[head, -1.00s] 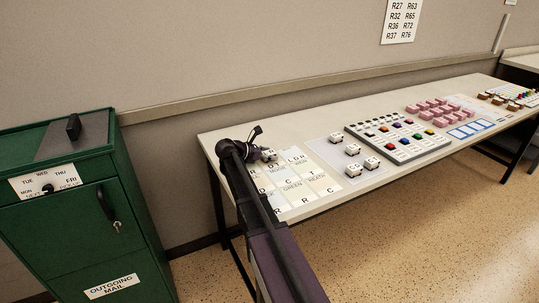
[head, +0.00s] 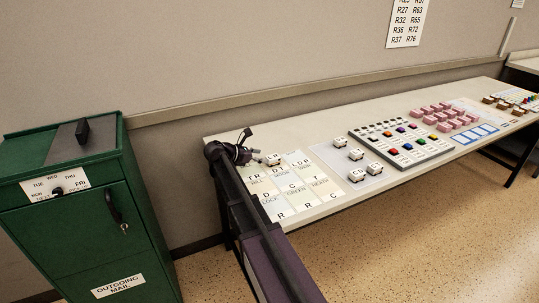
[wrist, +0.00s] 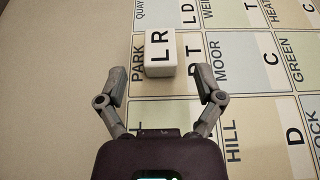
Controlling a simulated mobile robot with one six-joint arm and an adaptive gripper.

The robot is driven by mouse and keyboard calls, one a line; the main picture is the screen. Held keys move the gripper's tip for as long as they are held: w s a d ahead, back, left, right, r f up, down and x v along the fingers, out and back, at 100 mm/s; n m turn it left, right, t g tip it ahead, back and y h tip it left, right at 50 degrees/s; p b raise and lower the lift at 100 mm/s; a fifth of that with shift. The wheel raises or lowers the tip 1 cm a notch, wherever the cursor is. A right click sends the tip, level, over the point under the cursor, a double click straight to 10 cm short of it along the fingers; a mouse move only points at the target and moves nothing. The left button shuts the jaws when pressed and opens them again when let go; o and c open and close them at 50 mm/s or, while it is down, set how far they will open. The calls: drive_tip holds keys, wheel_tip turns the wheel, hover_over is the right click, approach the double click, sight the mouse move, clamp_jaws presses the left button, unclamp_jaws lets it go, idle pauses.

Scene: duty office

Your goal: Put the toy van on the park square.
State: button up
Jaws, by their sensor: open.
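A white toy van (wrist: 160,56) marked "LR" stands upright on the lettered board, on the square labelled PARK (wrist: 139,88). The PARK label shows just left of it, and the van hides part of the square. The van also shows in the head view (head: 272,160) at the board's far edge. My gripper (wrist: 160,75) is open, with its fingers spread on the near side of the van and a gap on either side. In the head view my gripper (head: 243,154) is left of the van, apart from it.
The board (head: 300,200) has several other labelled squares, such as MOOR and HILL. To its right several white lettered vans (head: 358,174) stand on a grey mat. Beyond are a button panel (head: 405,143) and pink blocks (head: 442,115). A green mail cabinet (head: 70,225) stands left.

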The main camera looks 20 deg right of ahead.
drive_tip(key=shift+p+v, duration=0.9)
drive_tip(key=shift+v, duration=2.15)
